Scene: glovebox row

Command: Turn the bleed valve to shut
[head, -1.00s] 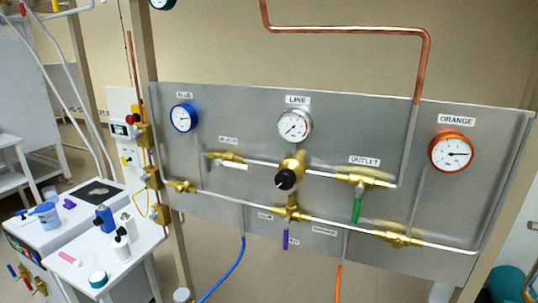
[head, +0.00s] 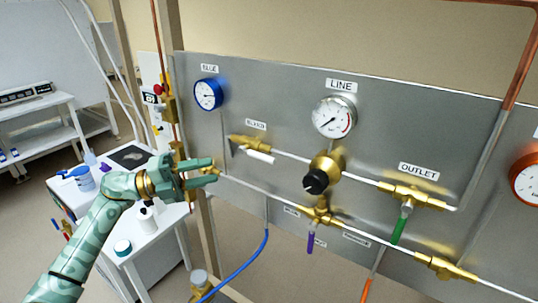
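The bleed valve (head: 244,143) is a brass valve on the upper pipe, under a label that seems to read BLEED (head: 256,125). Its white lever (head: 259,156) lies roughly along the pipe, pointing right and slightly down. My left gripper (head: 213,171) is left of and below the lever, apart from it in the picture. Its two green fingers point right with a gap between them, and I see nothing held. It covers most of a brass fitting on the lower pipe; I cannot tell whether it touches that fitting. My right gripper is not in view.
The grey panel carries a blue gauge (head: 208,94), a LINE gauge (head: 334,117), a black regulator knob (head: 315,182), a green lever (head: 399,230) and a purple lever (head: 310,243). A blue hose (head: 240,275) hangs below. A white bench with bottles (head: 147,220) stands at left.

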